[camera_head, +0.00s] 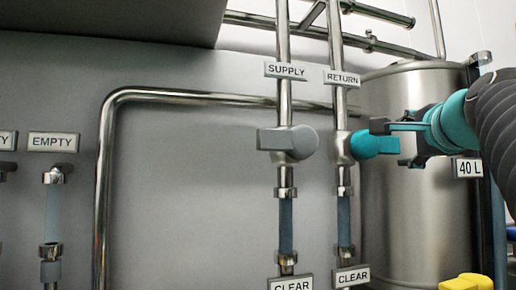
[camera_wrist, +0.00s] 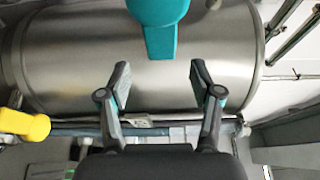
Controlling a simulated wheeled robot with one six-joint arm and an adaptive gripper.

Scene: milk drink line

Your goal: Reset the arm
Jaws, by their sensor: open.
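My gripper (camera_head: 392,143) is at the right in the head view, in front of the steel tank (camera_head: 400,215) and just right of the teal valve handle (camera_head: 375,144) on the return pipe. In the wrist view my gripper (camera_wrist: 160,82) has its two fingers spread with nothing between them. The teal handle (camera_wrist: 161,35) lies just beyond the fingertips there. I see a gap between the fingertips and the handle.
A grey valve handle (camera_head: 288,141) is on the supply pipe (camera_head: 283,45), its lever pointing left. A yellow part (camera_head: 466,283) is at the lower right, below my arm. A bent steel pipe (camera_head: 103,190) runs along the grey panel (camera_head: 200,200) at left.

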